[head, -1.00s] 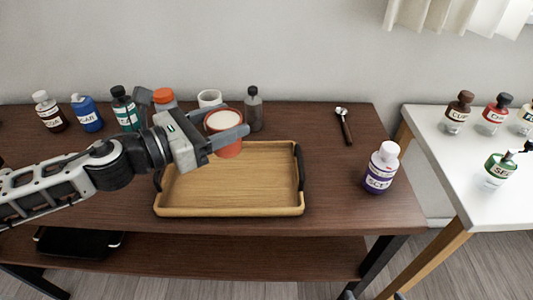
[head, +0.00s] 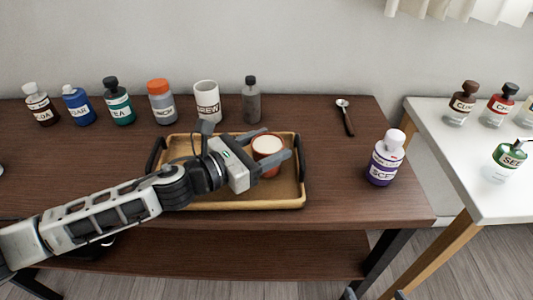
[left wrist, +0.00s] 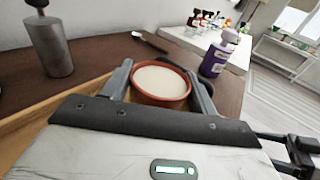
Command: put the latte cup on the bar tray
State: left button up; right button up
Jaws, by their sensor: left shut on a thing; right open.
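The latte cup (head: 268,147) is a red-orange cup with a creamy white top. My left gripper (head: 275,150) is shut on it, one finger on each side, and the cup looks upright. In the left wrist view the cup (left wrist: 160,83) sits between the fingers. The bar tray (head: 240,204) is a wooden tray with dark handles on the brown table. The cup is over the right part of the tray; my gripper hides part of the cup and I cannot tell whether its base touches the tray floor.
Several labelled bottles stand along the back left, with a white mug (head: 207,101) and a grey bottle (head: 252,100). A spoon (head: 345,118) lies right of the tray. A purple bottle (head: 384,160) stands near the right edge. A white table (head: 470,165) with bottles is beyond.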

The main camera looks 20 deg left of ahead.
pick_arm(q)
jog(key=shift+r, duration=0.2)
pick_arm(e)
jog(key=shift+s+r, duration=0.1)
jog(key=shift+s, duration=0.05)
pick_arm(q)
jog(key=shift+f, duration=0.1)
jog(key=o, duration=1.2)
jog(key=shift+f, duration=0.1)
jog(key=shift+o, duration=0.2)
jog(key=shift+r, duration=0.25)
jog(key=b+v, duration=0.1)
jog(key=v, duration=0.4)
jog(key=b+v, duration=0.2)
jog(key=v, duration=0.3)
jog(key=shift+s+f, duration=0.2)
jog(key=shift+v, duration=0.9)
pick_arm(e)
jog(key=shift+f, duration=0.65)
pick_arm(q)
jog(key=shift+w+r, duration=0.1)
jog(key=shift+r, duration=0.05)
